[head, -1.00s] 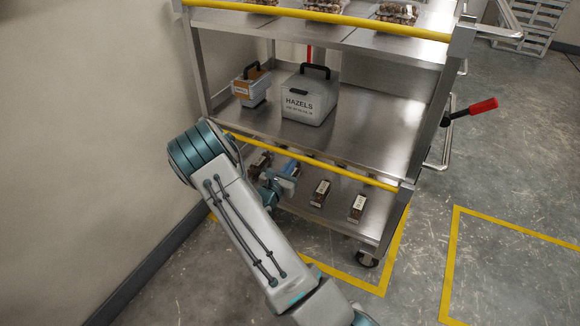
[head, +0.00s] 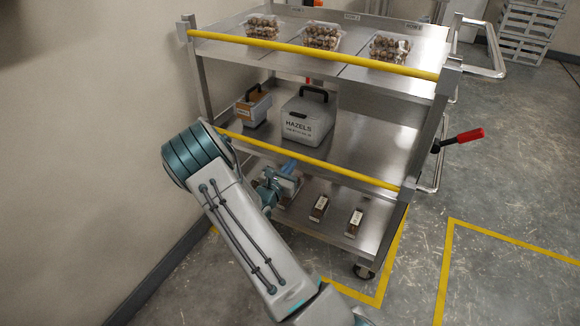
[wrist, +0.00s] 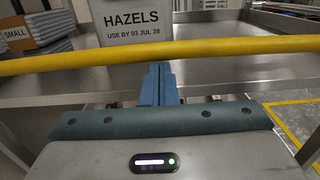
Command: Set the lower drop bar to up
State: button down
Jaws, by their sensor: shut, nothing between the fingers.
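The lower drop bar (head: 318,163) is a yellow rail across the front of the cart's middle shelf. It crosses the upper part of the wrist view (wrist: 230,47), in front of the HAZELS box. My gripper (head: 289,167) is at the cart's front, just under the left half of this bar. Its blue fingers (wrist: 159,84) are shut with nothing between them. Their tips show right beneath the bar; I cannot tell for sure whether they touch it. The bar's end mounts are too small to read.
The upper yellow bar (head: 310,53) spans the top shelf, which holds clamshell trays (head: 321,37). The HAZELS box (head: 307,117) and a smaller box (head: 253,107) stand on the middle shelf. Small cartons (head: 319,208) are on the bottom shelf. A red-gripped lever (head: 468,136) juts out right. A wall is left.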

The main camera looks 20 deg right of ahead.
jog(key=s+a+f, duration=0.4)
jog(key=s+a, duration=0.3)
jog(key=a, duration=0.2)
jog(key=s+d+r+m+g+y+p, duration=0.1)
jog(key=s+d+r+m+g+p, duration=0.2)
jog(key=s+r+m+g+p, duration=0.65)
jog(key=s+d+r+m+g+y+p, duration=0.25)
jog(key=s+r+m, duration=0.3)
jog(key=r, duration=0.85)
jog(key=s+a+r+m+t+y+p, duration=0.1)
jog(key=s+a+r+m+y+p, duration=0.2)
jog(key=r, duration=0.4)
jog(key=s+a+r+m+t+y+p, duration=0.1)
jog(key=s+a+r+m+y+p, duration=0.3)
jog(key=r, duration=0.4)
jog(key=s+a+r+m+t+y+p, duration=0.1)
jog(key=s+a+r+m+y+p, duration=0.2)
jog(key=r, duration=0.5)
jog(key=a+y+p, duration=0.1)
jog(key=a+p, duration=0.1)
jog(key=a, duration=0.1)
jog(key=shift+s+a+m+p, duration=0.25)
jog(key=shift+s+m+p, duration=0.05)
jog(key=shift+m+p, duration=0.1)
